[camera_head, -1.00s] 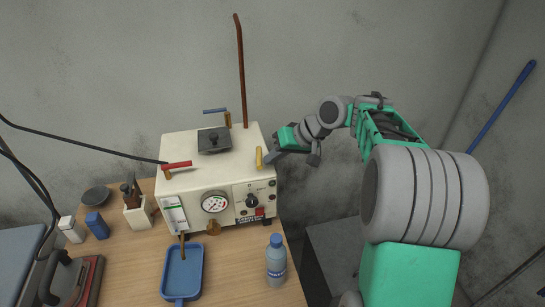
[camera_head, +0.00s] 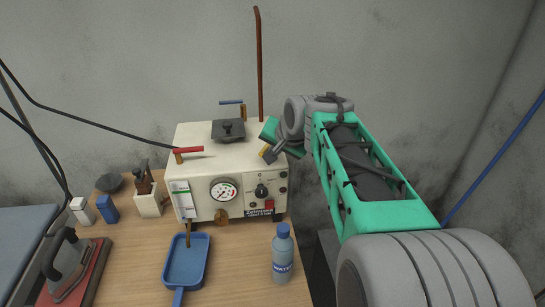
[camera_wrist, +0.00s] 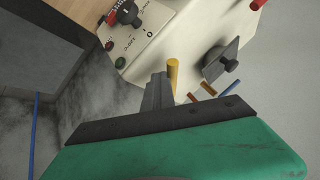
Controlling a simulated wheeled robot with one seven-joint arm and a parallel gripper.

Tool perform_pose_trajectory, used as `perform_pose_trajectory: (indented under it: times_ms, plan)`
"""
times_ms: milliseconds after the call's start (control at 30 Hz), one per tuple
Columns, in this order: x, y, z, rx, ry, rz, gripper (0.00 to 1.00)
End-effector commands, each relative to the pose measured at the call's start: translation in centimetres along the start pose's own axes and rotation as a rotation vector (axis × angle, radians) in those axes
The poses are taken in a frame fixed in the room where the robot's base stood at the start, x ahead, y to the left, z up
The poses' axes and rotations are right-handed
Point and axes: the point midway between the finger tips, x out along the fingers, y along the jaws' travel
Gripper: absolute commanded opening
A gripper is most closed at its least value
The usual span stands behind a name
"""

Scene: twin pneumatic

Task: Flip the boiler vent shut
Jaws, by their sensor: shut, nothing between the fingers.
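The boiler is a cream box (camera_head: 235,163) on the table, with a gauge and knob on its front. It has a yellow handle (camera_head: 264,150) near its top right edge, a red lever (camera_head: 189,150) at the left and a blue lever (camera_head: 231,102) at the back by a tall copper pipe (camera_head: 259,65). Which one is the vent is not labelled visibly. My gripper (camera_head: 272,154) is shut and empty, right beside the yellow handle. In the wrist view the fingers (camera_wrist: 157,88) stand just left of the yellow handle (camera_wrist: 173,75); contact cannot be told.
A black lid (camera_head: 228,132) sits on the boiler top. A water bottle (camera_head: 282,255) and a blue tray (camera_head: 186,261) stand in front. An iron (camera_head: 68,265), small boxes and a tool holder (camera_head: 148,204) are at left. A grey wall is behind.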

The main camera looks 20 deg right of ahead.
Motion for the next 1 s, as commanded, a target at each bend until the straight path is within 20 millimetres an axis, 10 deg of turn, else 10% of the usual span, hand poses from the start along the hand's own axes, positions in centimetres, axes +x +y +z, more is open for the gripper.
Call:
perform_pose_trajectory:
  times_ms: [1000]
  plan:
    - [2.5, -5.2, 0.5, 0.651, 0.375, 0.399, 0.0]
